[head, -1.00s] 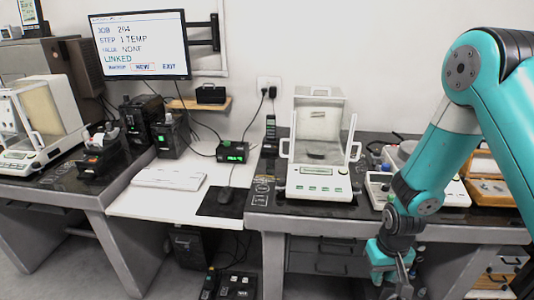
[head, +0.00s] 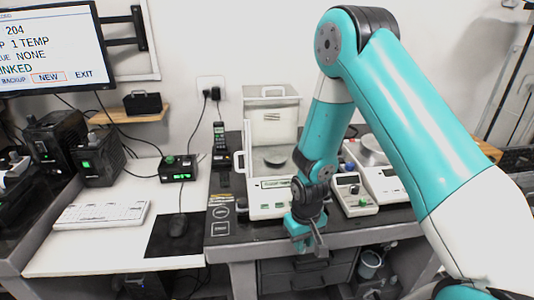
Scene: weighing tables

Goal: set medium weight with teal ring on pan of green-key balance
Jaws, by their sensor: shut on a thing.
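The green-key balance (head: 270,205) stands on the dark bench top, a white body with green keys and a tall glass draft shield. Its round dark pan (head: 277,158) shows inside the shield, and I see no weight on it. My gripper (head: 319,252) hangs at the bench's front edge, to the right of and in front of the balance, with the fingers pointing down. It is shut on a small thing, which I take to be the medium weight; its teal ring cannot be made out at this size. My forearm covers the balance's right side.
A second instrument with a round metal pan (head: 373,150) and a grey keypad unit (head: 353,193) stand right of the arm. Drawers lie below the bench.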

